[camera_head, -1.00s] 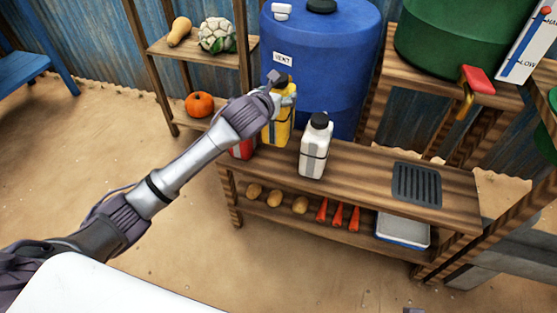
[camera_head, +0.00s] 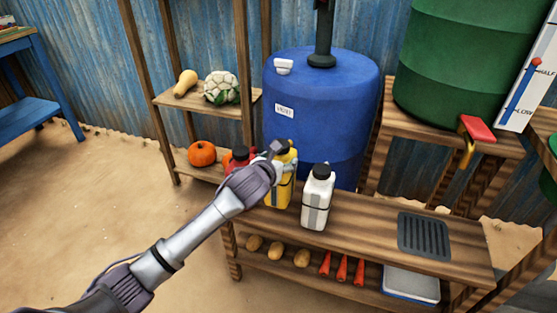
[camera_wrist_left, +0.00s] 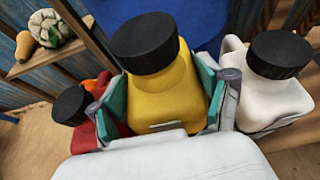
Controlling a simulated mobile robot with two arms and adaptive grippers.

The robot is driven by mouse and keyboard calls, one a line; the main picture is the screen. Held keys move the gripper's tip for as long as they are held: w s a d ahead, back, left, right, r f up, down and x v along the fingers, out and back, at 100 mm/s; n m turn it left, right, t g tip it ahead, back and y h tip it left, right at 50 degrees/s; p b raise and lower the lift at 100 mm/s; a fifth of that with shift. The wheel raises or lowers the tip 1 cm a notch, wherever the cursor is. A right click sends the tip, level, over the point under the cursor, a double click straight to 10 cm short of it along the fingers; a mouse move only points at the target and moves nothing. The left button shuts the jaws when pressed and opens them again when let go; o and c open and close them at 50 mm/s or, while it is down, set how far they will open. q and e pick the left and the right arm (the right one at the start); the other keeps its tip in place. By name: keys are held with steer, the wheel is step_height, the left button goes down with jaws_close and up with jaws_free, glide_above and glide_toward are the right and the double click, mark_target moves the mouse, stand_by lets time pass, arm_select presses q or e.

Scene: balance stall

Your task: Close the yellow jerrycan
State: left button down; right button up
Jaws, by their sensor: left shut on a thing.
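The yellow jerrycan (camera_head: 281,190) is at the left end of the wooden bench, upright, between a red jerrycan (camera_head: 230,163) and a white jerrycan (camera_head: 317,203). In the left wrist view a black cap (camera_wrist_left: 145,43) sits on top of the yellow jerrycan (camera_wrist_left: 160,97); how tightly it sits cannot be told. My left gripper (camera_head: 279,163) has its teal pads on either side of the yellow body, below the cap, and is shut on it. The gripper hides part of the jerrycan in the head view. My right gripper is not in view.
The bench top (camera_head: 365,222) is clear between the white jerrycan and a dark grate (camera_head: 424,236). A blue drum (camera_head: 318,120) stands behind. Potatoes, carrots and a tray (camera_head: 410,284) are on the lower shelf. A pumpkin (camera_head: 202,153) is at left.

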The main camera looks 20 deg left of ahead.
mark_target(279, 197)
arm_select(q)
steer(key=shift+r, duration=0.2)
step_height(279, 197, down, 5)
steer(key=shift+w+r+b, duration=0.1)
steer(key=shift+b, duration=0.85)
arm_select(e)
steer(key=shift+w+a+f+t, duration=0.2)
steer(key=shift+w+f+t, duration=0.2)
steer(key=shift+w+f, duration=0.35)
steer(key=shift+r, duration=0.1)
arm_select(q)
steer(key=shift+c, duration=1.8)
jaws_free()
steer(key=shift+f, duration=0.4)
steer(key=o, duration=0.4)
steer(key=shift+r, duration=0.1)
steer(key=shift+c, duration=0.2)
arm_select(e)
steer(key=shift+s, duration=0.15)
